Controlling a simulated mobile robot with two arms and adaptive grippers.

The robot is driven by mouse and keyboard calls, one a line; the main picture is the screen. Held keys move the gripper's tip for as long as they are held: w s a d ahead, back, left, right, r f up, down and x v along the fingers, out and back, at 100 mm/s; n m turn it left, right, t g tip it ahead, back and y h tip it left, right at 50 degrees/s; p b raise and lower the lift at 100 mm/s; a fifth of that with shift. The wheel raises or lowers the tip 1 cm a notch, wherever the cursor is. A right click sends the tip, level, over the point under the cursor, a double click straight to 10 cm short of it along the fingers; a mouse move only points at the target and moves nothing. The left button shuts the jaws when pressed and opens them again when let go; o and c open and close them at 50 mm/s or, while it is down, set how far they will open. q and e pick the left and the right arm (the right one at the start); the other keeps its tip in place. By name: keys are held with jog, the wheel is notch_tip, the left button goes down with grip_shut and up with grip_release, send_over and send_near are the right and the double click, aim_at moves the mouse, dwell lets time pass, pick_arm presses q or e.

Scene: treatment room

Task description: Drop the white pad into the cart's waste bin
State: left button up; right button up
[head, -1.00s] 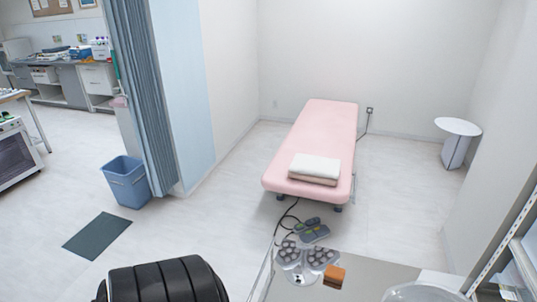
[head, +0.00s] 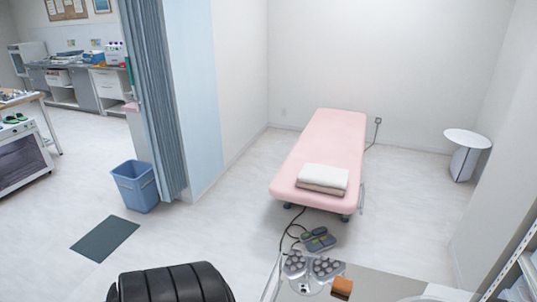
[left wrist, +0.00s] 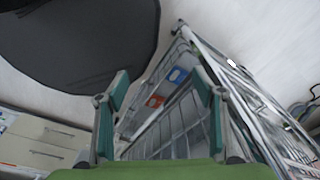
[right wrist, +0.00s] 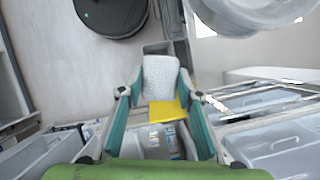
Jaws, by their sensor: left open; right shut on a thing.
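A white pad (right wrist: 160,78) with a speckled surface is held in my right gripper (right wrist: 160,90), between the fingertips in the right wrist view. A yellow piece (right wrist: 168,110) shows below the pad, over a clear-sided container; I cannot tell whether that is the cart's waste bin. My left gripper (left wrist: 161,90) is open and empty in the left wrist view, above a wire-sided cart (left wrist: 245,95). The cart's top (head: 385,286) shows at the bottom of the head view. Neither gripper shows in the head view.
A pink treatment bed (head: 322,150) with folded towels (head: 323,176) stands ahead. A blue bin (head: 135,186) stands on the floor by the curtain. A dark mat (head: 105,238) lies before it. A black padded seat (head: 172,284) is near, left of the cart.

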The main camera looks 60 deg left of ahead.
jog(key=shift+f, duration=0.55)
jog(key=o, duration=1.1)
jog(key=shift+c, duration=0.2)
pick_arm(q)
jog(key=shift+s+a+f, duration=0.1)
jog(key=shift+s+f, duration=0.1)
jog(key=shift+s, duration=0.5)
pick_arm(e)
jog(key=shift+r, duration=0.15)
pick_arm(q)
jog(key=shift+w, duration=0.1)
pick_arm(e)
jog(key=v, duration=1.1)
jog(key=shift+d+r, duration=0.2)
jog(key=shift+r, duration=0.1)
jog(key=shift+w, duration=0.15)
